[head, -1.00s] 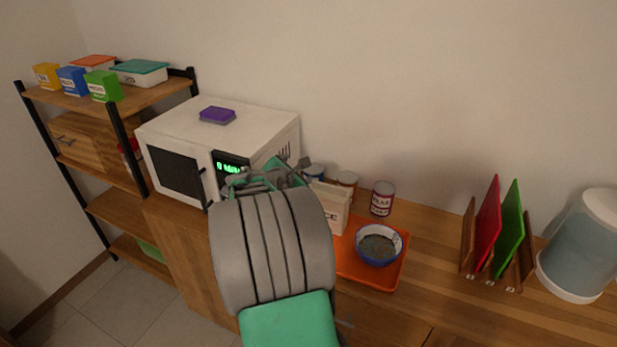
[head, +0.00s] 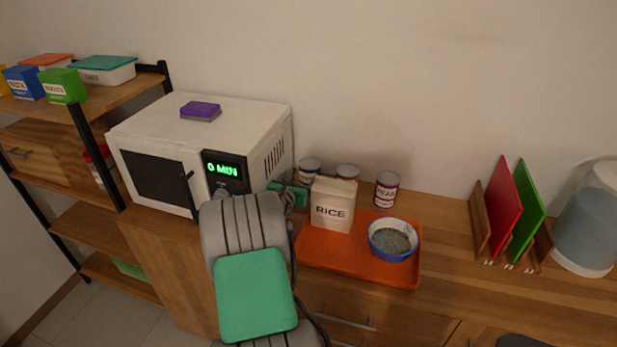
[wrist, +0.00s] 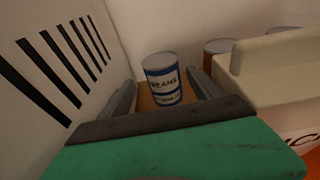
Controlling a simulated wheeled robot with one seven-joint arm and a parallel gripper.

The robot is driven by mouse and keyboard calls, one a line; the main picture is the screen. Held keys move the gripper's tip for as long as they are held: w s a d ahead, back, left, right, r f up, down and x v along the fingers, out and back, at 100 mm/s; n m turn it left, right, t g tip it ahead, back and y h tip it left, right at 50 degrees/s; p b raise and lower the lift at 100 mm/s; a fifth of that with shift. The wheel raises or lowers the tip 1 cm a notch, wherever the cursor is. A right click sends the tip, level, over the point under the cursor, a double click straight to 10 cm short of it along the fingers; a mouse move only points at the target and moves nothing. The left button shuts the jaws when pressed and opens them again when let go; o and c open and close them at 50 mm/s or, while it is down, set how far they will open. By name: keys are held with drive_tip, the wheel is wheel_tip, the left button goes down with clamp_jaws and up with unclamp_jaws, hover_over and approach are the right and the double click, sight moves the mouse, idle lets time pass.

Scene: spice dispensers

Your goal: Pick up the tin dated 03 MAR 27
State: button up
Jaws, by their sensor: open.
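Three tins stand at the back of the counter. A blue-and-white tin (head: 309,172) is on the left, a brownish tin (head: 347,172) is half hidden behind the rice box, and a red-and-white tin (head: 386,190) is on the right. I cannot read a date on any of them. In the wrist view the blue-and-white tin (wrist: 162,82), marked BEANS, stands upright ahead, between the lines of my two fingers. My gripper (wrist: 160,92) is open and empty. In the head view it is mostly hidden behind my arm, beside the microwave.
The microwave (head: 157,135) is close on the left and the rice box (head: 332,205) close on the right. An orange tray (head: 345,262) bears the box and a blue bowl (head: 392,240). A board rack (head: 480,222) stands farther right, with clear counter before it.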

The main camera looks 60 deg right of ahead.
sight(306, 170)
drive_tip(key=x, duration=0.7)
drive_tip(key=shift+d+f, duration=0.1)
drive_tip(key=shift+d, duration=0.15)
drive_tip(key=shift+c, duration=0.3)
drive_tip(key=c, duration=1.5)
